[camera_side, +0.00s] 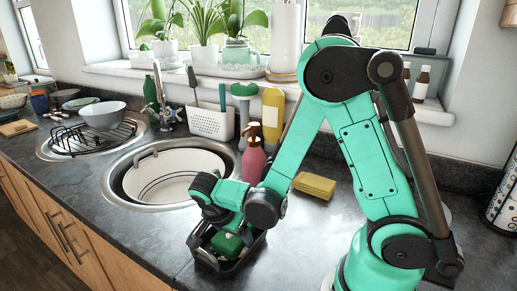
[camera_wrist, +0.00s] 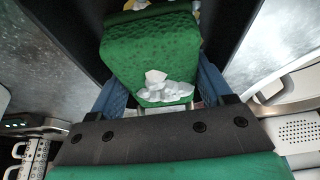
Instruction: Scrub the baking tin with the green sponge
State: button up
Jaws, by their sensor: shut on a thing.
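The dark baking tin (camera_side: 243,266) sits on the counter in front of the sink, below my gripper. The green sponge (camera_side: 228,245) is inside the tin, low between its walls. My gripper (camera_side: 222,230) points down into the tin and is shut on the sponge. In the wrist view the sponge (camera_wrist: 150,45) fills the space between the blue fingers, with a white foamy patch on its near part. Dark tin walls (camera_wrist: 72,35) rise on both sides of it. The contact between sponge and tin floor is hidden.
The round sink (camera_side: 165,205) holds a white dish (camera_side: 160,178). A white caddy (camera_side: 210,122) is at the back. The counter left of the tin is clear.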

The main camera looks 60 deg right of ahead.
jog(key=shift+d, duration=0.3)
jog(key=a, duration=0.3)
jog(key=shift+a, duration=0.15)
jog(key=shift+d, duration=1.6)
jog(key=shift+w+a, duration=0.15)
jog(key=shift+a, duration=0.65)
jog(key=shift+w+a, duration=0.15)
jog(key=shift+a, duration=0.6)
jog(key=shift+s+d, duration=0.1)
jog(key=shift+d, duration=1.5)
jog(key=shift+a, duration=1.65)
jog(key=shift+d, duration=1.55)
jog(key=shift+d+r, duration=0.1)
jog(key=shift+d, duration=0.1)
notch_tip(320, 180, up, 3)
jog(key=shift+s, duration=0.1)
jog(key=shift+r, duration=2.4)
